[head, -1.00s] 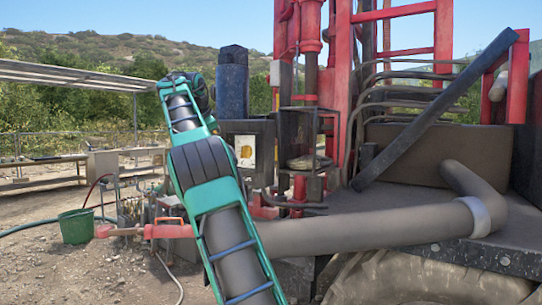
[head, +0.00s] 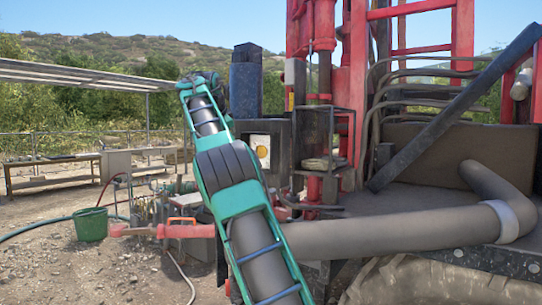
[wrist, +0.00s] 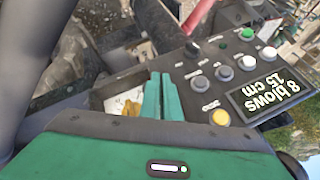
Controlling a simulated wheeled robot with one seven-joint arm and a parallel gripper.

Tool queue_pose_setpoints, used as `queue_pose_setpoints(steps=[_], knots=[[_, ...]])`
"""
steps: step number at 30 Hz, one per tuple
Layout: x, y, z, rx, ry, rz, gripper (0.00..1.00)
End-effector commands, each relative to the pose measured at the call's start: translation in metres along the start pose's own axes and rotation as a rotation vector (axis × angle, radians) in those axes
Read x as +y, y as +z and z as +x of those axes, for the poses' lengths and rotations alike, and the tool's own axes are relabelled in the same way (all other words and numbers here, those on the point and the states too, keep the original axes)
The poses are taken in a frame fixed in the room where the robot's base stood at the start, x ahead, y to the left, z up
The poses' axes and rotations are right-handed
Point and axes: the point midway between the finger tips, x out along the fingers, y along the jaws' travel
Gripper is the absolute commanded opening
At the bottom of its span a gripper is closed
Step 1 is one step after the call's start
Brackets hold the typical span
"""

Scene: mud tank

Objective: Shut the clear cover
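I cannot make out the clear cover for certain in either view. A white panel (head: 261,150) with a round yellow part sits on the dark box on the rig, right of my arm in the head view. In the wrist view, a white patch with a yellow part (wrist: 131,108) lies just left of my fingertips. My gripper (wrist: 161,77) has its two teal fingers side by side, nearly together, with nothing seen between them. Whether the fingertips touch the box is unclear. In the head view my gripper is hidden.
A black control panel (wrist: 218,82) with several coloured buttons and a sign reading "8 blows 15 cm" lies right of my fingers. A thick grey pipe (head: 390,232) and red frame (head: 463,40) stand right of my arm. A green bucket (head: 90,224) stands on open gravel at left.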

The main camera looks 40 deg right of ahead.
Motion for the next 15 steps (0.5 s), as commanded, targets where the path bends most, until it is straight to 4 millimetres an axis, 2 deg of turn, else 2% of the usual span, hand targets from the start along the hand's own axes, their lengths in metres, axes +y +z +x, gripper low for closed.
queue_pose_setpoints(steps=[4, 11, 15], knots=[[-0.002, -0.002, -0.015, 0.004, -0.005, 0.002, 0.0], [-0.004, -0.001, -0.053, 0.004, -0.004, 0.0, 0.0], [-0.005, -0.001, -0.066, 0.001, -0.003, 0.001, 0.0]])
